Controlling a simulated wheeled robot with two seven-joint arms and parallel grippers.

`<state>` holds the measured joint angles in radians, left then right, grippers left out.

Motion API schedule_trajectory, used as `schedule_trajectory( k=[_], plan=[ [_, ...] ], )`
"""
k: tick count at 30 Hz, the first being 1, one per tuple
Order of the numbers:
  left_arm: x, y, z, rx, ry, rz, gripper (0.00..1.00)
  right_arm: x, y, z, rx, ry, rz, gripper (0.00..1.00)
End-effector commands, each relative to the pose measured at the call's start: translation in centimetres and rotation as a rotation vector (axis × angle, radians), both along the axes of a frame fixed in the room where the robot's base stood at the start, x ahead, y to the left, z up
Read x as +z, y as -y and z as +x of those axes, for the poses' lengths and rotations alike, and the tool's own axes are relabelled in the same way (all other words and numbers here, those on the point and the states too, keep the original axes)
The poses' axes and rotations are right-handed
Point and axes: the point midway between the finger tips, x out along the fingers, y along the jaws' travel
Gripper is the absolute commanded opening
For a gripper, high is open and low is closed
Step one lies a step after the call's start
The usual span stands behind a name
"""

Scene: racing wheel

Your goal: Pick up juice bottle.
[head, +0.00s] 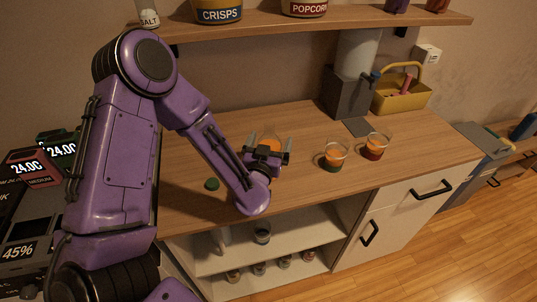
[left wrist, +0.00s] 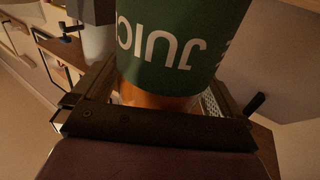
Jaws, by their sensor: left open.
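The juice bottle (left wrist: 180,45) fills the top of the left wrist view, with a green label whose letters appear upside down and orange juice below it. In the head view only a bit of orange (head: 270,142) shows behind my left gripper, and most of the bottle is hidden. My left gripper (head: 269,147) is over the counter at the bottle, open, with one finger on each side of it. I cannot tell whether a finger touches it. My right gripper is in neither view.
A grey dispenser (head: 350,95) and yellow basket (head: 402,97) stand behind. A shelf (head: 340,22) hangs above.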

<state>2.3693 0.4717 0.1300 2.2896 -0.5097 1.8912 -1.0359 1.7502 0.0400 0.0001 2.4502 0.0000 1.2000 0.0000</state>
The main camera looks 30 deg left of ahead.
Motion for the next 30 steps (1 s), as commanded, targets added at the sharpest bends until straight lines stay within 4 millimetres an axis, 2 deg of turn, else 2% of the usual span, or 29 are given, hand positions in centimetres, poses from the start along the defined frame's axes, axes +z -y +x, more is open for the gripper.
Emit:
schedule_trajectory(
  k=[2, 5, 9, 17, 20, 24, 30],
  plan=[
    [0.0, 0.0, 0.0, -0.001, 0.000, 0.000, 1.00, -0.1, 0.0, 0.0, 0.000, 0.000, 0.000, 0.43],
    [0.0, 0.0, 0.0, -0.001, 0.000, 0.000, 0.71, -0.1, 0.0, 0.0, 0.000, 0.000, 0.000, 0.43],
    [-0.1, 0.0, 0.0, -0.001, 0.000, 0.000, 0.26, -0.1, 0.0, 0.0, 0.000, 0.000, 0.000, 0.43],
    [0.2, 0.0, 0.0, -0.001, 0.002, 0.001, 0.26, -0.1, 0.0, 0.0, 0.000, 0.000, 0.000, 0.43],
    [1.0, 0.0, 0.0, -0.001, 0.005, 0.001, 0.26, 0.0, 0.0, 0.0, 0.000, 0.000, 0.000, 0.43],
    [3.6, 0.1, 0.0, -0.001, 0.008, -0.001, 0.26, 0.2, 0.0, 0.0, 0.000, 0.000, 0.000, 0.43],
    [7.7, 3.4, -1.9, -0.005, 0.008, 0.001, 0.26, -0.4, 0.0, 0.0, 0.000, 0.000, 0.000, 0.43]
  ],
)
